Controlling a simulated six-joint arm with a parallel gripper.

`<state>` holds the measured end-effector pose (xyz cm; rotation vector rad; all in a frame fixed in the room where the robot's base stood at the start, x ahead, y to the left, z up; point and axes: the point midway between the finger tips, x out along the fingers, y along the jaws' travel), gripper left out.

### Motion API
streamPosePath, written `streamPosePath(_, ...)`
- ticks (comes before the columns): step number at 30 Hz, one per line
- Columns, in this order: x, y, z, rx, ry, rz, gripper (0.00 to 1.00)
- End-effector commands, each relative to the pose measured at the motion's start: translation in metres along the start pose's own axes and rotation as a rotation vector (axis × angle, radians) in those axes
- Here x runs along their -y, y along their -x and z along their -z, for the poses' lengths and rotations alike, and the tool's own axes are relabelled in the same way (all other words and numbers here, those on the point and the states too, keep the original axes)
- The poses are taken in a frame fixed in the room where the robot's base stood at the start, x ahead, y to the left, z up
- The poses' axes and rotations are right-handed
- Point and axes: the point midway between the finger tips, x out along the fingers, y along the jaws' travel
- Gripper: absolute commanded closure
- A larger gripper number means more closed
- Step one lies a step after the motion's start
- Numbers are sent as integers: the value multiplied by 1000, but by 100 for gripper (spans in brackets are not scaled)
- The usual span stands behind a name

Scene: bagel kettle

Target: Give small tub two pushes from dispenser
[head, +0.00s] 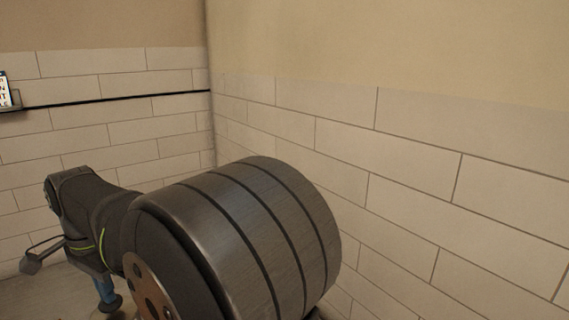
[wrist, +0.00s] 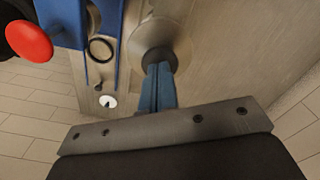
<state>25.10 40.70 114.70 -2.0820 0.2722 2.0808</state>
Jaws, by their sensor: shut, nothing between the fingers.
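In the wrist view my gripper (wrist: 158,72) is shut, its blue fingers together with nothing between them. The fingertips overlap a dark round knob (wrist: 160,56) in the middle of a round metal collar (wrist: 150,35); this may be the dispenser's top. I cannot tell whether they touch. In the head view my gripper (head: 106,290) points down at the lower left, with a dark knob (head: 111,304) right at its tips. My arm hides much of what lies below. I cannot make out the small tub in either view.
The wrist view shows a brushed steel surface (wrist: 235,40), a blue part (wrist: 65,15), a red round knob (wrist: 28,41) and a small white dial (wrist: 108,101). In the head view a tiled wall (head: 440,190) runs close beside my arm, and a small sign (head: 4,90) is at the left edge.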

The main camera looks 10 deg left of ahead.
Motion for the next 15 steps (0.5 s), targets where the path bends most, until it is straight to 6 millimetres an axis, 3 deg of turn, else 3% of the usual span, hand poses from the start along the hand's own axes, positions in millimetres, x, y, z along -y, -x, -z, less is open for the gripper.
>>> streamPosePath(15, 0, 2, 0, 1, 0, -2, 100)
